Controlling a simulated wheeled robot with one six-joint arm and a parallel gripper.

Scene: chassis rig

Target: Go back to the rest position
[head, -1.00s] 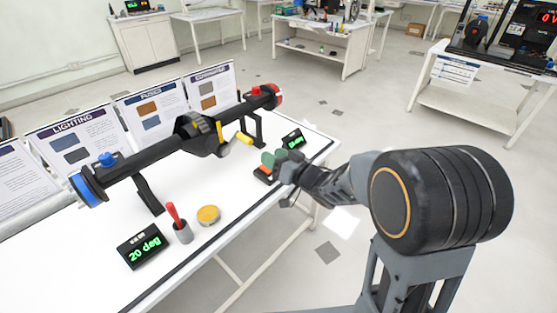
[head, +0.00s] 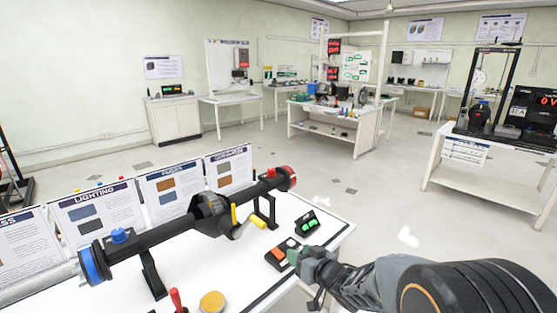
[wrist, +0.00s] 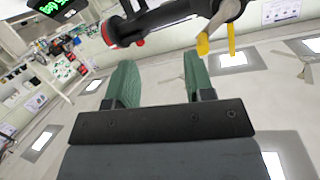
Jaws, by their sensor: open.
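My gripper (head: 292,256) is at the right side of the white bench in the head view, near a small black unit with orange and green parts. In the wrist view my gripper (wrist: 158,82) shows two green fingers spread apart with nothing between them. The black axle rig (head: 175,225) with blue and red ends stands on the bench, left of and behind my gripper. Its yellow levers (wrist: 218,42) show beyond the fingers in the wrist view.
A green-lit display (head: 307,223) stands on the bench near my gripper. A yellow disc (head: 212,302) and a red-handled tool (head: 176,300) are at the front. Poster boards (head: 90,215) line the back edge. Open floor (head: 330,185) lies beyond, with other tables farther off.

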